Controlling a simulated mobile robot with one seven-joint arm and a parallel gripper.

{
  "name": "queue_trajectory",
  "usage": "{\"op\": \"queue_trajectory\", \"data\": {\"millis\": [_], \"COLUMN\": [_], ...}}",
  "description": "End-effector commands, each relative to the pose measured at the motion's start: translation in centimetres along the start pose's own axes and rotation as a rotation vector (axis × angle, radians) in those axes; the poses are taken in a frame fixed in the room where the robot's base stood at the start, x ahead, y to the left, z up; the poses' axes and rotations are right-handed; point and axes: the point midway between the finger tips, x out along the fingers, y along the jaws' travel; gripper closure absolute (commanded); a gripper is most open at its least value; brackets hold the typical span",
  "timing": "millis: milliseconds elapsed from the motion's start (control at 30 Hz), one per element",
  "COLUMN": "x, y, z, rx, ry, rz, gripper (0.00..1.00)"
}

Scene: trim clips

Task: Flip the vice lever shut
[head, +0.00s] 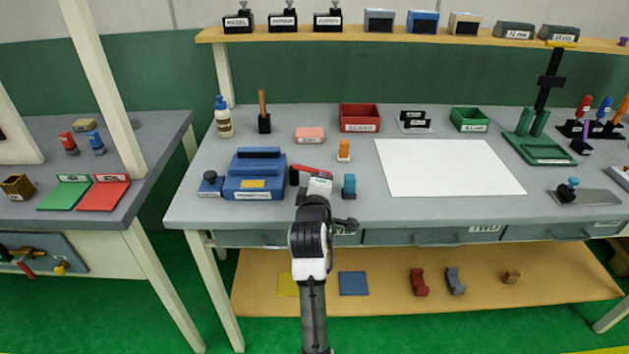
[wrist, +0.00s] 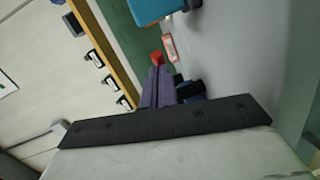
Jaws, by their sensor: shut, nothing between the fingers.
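The blue vice (head: 253,181) stands on the left part of the bench, with a yellow patch on its front. A red bar (head: 312,168), which looks like its lever, lies nearly level at the vice's right, with a dark piece (head: 294,176) at its left end. My gripper (wrist: 156,68) is shut and empty in the wrist view. Its tips are close to a small red piece (wrist: 156,57); I cannot tell whether they touch. In the head view my wrist hides the fingers and part of the bar's surroundings.
A teal block (head: 349,185) stands close at the right of my wrist, and an orange block (head: 344,150) behind it. A pink box (head: 309,134) and a black holder (head: 264,124) stand farther back. A white sheet (head: 450,168) covers the bench's middle.

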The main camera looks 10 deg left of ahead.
Motion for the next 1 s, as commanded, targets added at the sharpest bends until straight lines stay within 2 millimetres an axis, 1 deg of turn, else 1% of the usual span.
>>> {"op": "queue_trajectory", "data": {"millis": [400, 1000], "x": [1.1, 1.2], "y": [0.3, 0.6], "z": [0.8, 1.0], "rx": [0.000, 0.000], "ry": [-0.001, -0.006], "rz": [0.002, 0.006], "gripper": [1.00, 1.00]}}
